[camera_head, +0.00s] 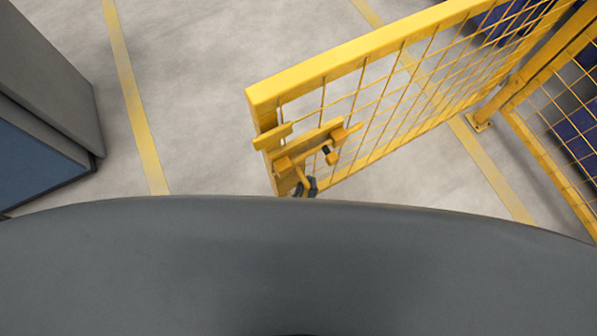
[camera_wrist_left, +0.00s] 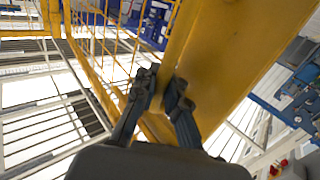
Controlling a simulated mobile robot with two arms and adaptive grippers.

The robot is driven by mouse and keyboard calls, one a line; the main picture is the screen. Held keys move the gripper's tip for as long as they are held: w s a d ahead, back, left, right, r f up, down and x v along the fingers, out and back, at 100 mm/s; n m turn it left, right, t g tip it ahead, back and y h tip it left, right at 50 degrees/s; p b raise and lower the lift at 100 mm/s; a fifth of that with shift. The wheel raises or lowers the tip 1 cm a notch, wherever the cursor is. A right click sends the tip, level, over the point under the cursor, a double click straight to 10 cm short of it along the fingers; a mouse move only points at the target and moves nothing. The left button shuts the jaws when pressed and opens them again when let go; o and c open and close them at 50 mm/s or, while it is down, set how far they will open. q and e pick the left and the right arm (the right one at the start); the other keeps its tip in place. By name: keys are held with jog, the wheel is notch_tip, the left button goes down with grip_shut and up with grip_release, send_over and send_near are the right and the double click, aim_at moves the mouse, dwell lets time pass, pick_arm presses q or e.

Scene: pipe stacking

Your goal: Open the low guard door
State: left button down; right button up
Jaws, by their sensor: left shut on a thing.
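The low guard door (camera_head: 350,57) is a yellow frame with wire mesh. It runs from its free end at the centre of the head view to a post at the upper right. A yellow latch and handle assembly (camera_head: 308,144) sits on the free end. My left gripper (camera_head: 311,186) shows only as small dark parts at the handle, the rest hidden behind my own dark body. In the left wrist view, my left gripper (camera_wrist_left: 163,88) has its two fingers closed on the door handle, against the yellow door frame (camera_wrist_left: 215,55). The gripped part is mostly hidden. My right gripper is out of view.
A fixed yellow mesh panel (camera_head: 545,140) meets the door's post at the right, at an angle to the door. A grey and blue cabinet (camera_head: 50,90) stands at the left. The floor (camera_head: 200,80) between cabinet and door is clear, with yellow lines.

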pick_arm(q)
jog(key=shift+s+f, duration=0.25)
jog(key=shift+s, duration=0.4)
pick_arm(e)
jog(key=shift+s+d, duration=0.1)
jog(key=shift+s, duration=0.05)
pick_arm(q)
jog(key=c, duration=1.8)
grip_release()
jog(key=o, duration=0.4)
jog(key=shift+a+r, duration=0.1)
jog(key=shift+a, duration=0.05)
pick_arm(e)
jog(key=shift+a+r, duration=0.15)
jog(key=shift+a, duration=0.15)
pick_arm(q)
jog(key=v, duration=1.2)
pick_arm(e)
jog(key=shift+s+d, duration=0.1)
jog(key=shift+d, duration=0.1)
